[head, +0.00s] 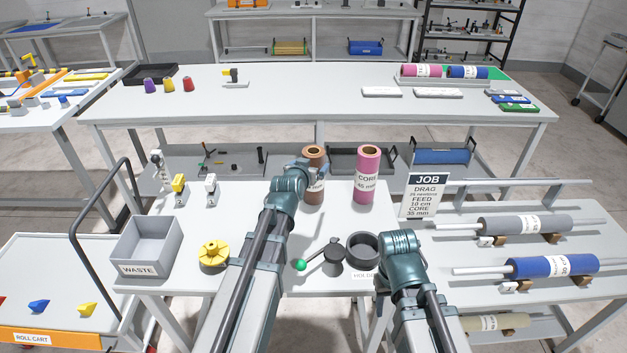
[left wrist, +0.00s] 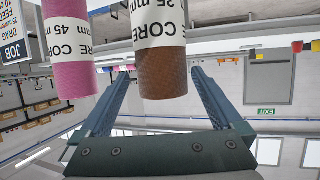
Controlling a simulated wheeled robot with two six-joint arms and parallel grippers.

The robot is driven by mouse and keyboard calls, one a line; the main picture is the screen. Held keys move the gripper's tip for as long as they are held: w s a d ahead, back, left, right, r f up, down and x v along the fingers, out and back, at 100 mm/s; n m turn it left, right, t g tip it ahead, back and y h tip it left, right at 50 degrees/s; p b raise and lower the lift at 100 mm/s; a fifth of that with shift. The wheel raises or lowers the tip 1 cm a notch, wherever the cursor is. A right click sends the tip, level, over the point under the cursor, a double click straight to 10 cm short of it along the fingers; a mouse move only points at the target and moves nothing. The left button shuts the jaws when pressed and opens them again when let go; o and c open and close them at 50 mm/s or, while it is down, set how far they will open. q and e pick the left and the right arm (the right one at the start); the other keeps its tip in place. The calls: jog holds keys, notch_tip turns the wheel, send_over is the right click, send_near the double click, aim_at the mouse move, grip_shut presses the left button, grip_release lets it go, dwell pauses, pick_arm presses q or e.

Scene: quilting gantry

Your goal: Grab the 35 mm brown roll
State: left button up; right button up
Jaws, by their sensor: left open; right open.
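The brown roll (head: 314,188) stands upright on the white table at my left arm's end. Its white label reads CORE 35 mm in the left wrist view, where the roll (left wrist: 163,75) hangs upside down in the picture. My left gripper (left wrist: 160,76) is open, one finger on each side of the roll, with a gap on both sides. In the head view the left gripper (head: 317,170) partly covers the roll. The pink 45 mm roll (head: 367,175) stands to its right. My right arm's wrist shows near the holder, but its gripper is hidden.
A job sign (head: 426,194) reads core 35 mm. A dark round holder (head: 363,249) and a green-knobbed crank (head: 320,256) are in front. A yellow knobbed wheel (head: 214,254) and grey waste bin (head: 147,247) are left. Grey (head: 525,225) and blue (head: 555,266) rolls lie right.

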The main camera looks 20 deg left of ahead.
pick_arm(q)
jog(key=shift+b+x, duration=0.8)
jog(key=shift+x, duration=1.85)
jog(key=shift+a+r, duration=0.1)
jog(key=shift+r, duration=0.15)
grip_shut()
